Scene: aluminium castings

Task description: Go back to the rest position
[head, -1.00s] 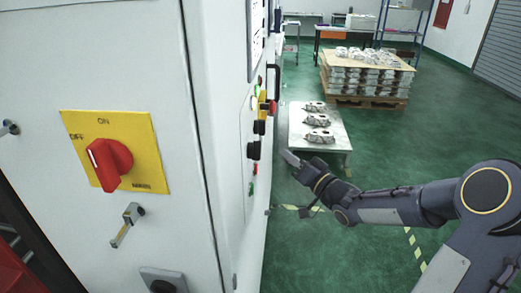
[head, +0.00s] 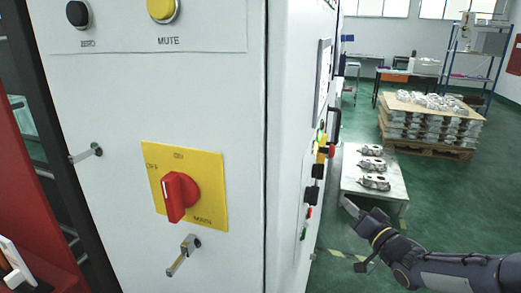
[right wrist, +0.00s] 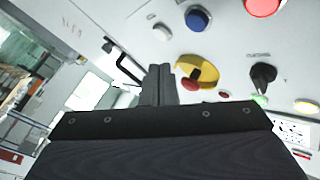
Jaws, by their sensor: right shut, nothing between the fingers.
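My right gripper (head: 350,207) is shut and empty in the head view. It is in the air to the right of the white cabinet's side panel, in front of the low table. In the right wrist view its closed fingers (right wrist: 158,85) point toward the panel with its coloured buttons and appear apart from it, though the exact gap is hard to tell. My right arm (head: 455,272) comes in from the lower right. My left gripper is not in view.
A white cabinet (head: 110,130) with a red rotary switch (head: 178,195) fills the left. Castings (head: 372,164) lie on a low table (head: 395,190). A pallet of stacked castings (head: 428,150) stands behind. Green floor (head: 480,205) is clear to the right.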

